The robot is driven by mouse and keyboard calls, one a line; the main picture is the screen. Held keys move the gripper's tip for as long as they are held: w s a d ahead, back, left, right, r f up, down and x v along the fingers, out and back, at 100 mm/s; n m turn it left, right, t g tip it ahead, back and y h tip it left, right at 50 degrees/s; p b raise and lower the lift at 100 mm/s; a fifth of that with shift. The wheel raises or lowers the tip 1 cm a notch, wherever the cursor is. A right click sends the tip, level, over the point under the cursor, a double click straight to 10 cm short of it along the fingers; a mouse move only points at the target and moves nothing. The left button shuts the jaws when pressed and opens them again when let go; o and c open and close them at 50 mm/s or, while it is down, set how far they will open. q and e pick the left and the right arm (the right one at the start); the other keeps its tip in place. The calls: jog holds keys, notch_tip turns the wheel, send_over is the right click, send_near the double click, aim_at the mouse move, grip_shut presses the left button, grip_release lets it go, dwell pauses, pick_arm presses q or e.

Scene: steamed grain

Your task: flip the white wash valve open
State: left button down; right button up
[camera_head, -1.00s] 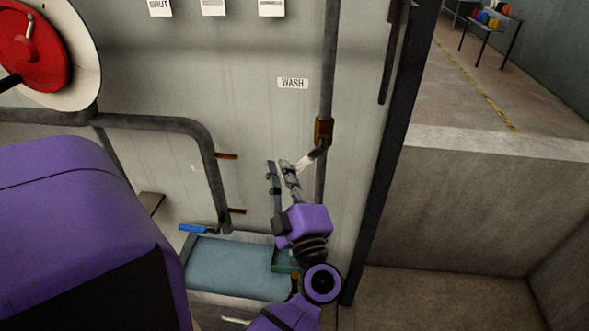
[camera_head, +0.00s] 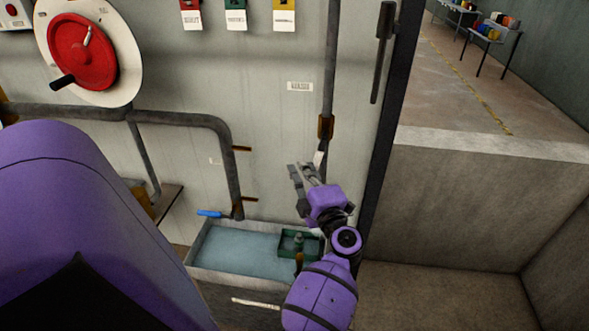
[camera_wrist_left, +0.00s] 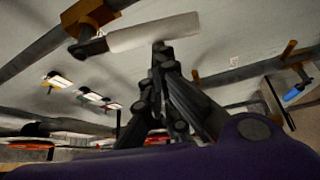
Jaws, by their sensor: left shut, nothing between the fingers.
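The white wash valve lever (camera_head: 319,159) hangs below a brown valve body (camera_head: 325,126) on the vertical pipe at the right of the wall, under a small label (camera_head: 299,86). My left gripper (camera_head: 300,168) is just left of the lever and partly in front of it. In the left wrist view the white lever (camera_wrist_left: 155,32) runs across the top from the brown valve body (camera_wrist_left: 92,14). The gripper's fingertips (camera_wrist_left: 160,47) are together and empty, close by the lever's side. I cannot tell whether they touch it. My right gripper is not in view.
A trough of water (camera_head: 215,280) with a green basket (camera_head: 285,249) stands below my left gripper. A blue-handled lever (camera_head: 209,213) sits on another pipe at the left. A red handwheel (camera_head: 82,52) is on the wall. A dark door-side post (camera_head: 388,120) stands right of the valve.

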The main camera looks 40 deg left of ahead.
pick_arm(q)
jog(key=shift+w+d+f, duration=0.35)
jog(key=shift+w+d, duration=0.1)
jog(key=shift+d, duration=0.1)
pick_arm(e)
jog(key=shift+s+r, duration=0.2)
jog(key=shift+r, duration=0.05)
